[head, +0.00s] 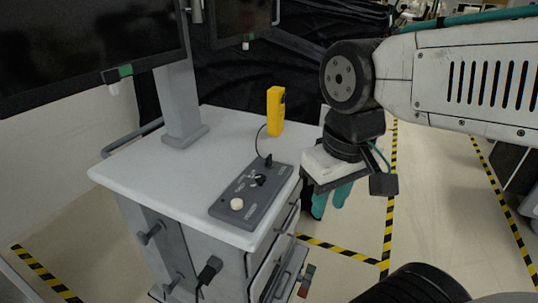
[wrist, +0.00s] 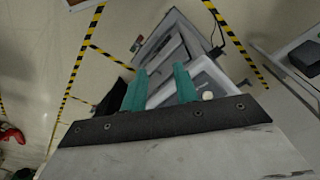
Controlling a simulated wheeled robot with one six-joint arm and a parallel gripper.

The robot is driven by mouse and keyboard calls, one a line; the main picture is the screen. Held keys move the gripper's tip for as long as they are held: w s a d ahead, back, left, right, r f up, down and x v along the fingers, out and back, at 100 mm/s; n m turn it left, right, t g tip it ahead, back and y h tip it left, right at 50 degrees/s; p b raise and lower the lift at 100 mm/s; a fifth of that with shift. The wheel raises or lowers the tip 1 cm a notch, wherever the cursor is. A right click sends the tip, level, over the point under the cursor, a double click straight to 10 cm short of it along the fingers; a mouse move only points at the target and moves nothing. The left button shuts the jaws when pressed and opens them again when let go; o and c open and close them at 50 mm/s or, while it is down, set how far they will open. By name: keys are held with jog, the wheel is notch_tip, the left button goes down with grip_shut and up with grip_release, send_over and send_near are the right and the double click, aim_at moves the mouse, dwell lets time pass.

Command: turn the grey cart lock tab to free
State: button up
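The grey cart (head: 150,180) stands at the left of the head view, with a pale top and a dark control panel. A small piece with red and green patches (head: 306,275) sits low at the cart's right side; it may mark the lock tab, but it is too small to tell how the tab is turned. A small red patch (wrist: 137,44) also shows in the wrist view. My gripper (head: 331,200), with teal fingers, hangs just right of the cart's top, apart from it. In the wrist view its fingers (wrist: 159,72) are spread, with nothing held between them.
The control panel (head: 255,193) carries a white button and a black knob. A yellow handheld device (head: 275,110) stands on the cart top. Monitors (head: 85,45) rise at the left. The cart's drawer handles stick out at its right. Taped floor (head: 430,210) to the right is clear.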

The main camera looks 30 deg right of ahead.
jog(key=m+g, duration=0.1)
jog(key=m, duration=0.8)
send_over(269, 155)
jog(key=shift+s+f, duration=0.2)
jog(key=shift+f, duration=0.8)
jog(key=shift+w+r+m, duration=0.1)
jog(key=shift+r+m, duration=0.2)
jog(key=shift+m, duration=0.3)
jog(key=shift+f, duration=0.45)
notch_tip(269, 155, down, 7)
grip_shut()
